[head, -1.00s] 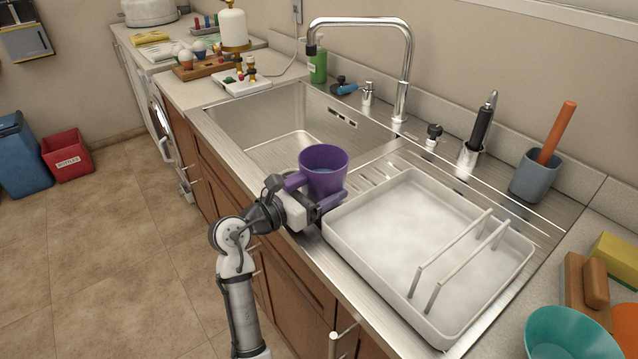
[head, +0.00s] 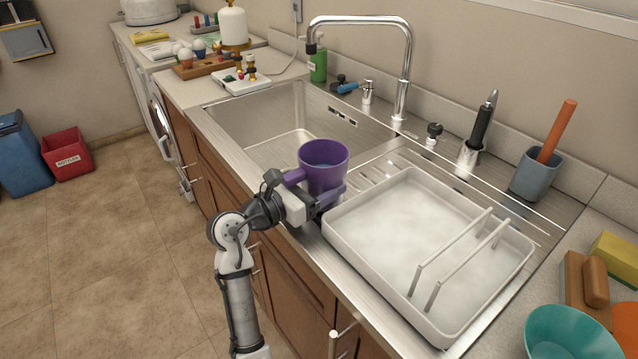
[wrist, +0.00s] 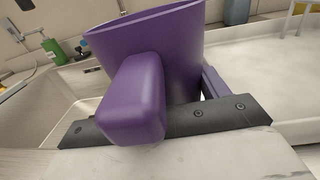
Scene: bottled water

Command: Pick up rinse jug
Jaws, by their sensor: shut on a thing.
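The rinse jug (head: 324,167) is a purple jug with a thick handle on its left side. Whether the jug's base touches the metal surface is hidden by my gripper.
The empty steel sink basin (head: 262,130) lies behind and left of the jug. A white draining tray (head: 390,240) with two rods sits close on the right. A tall tap (head: 405,60) arches behind. A teal bowl (head: 570,335) stands at the front right.

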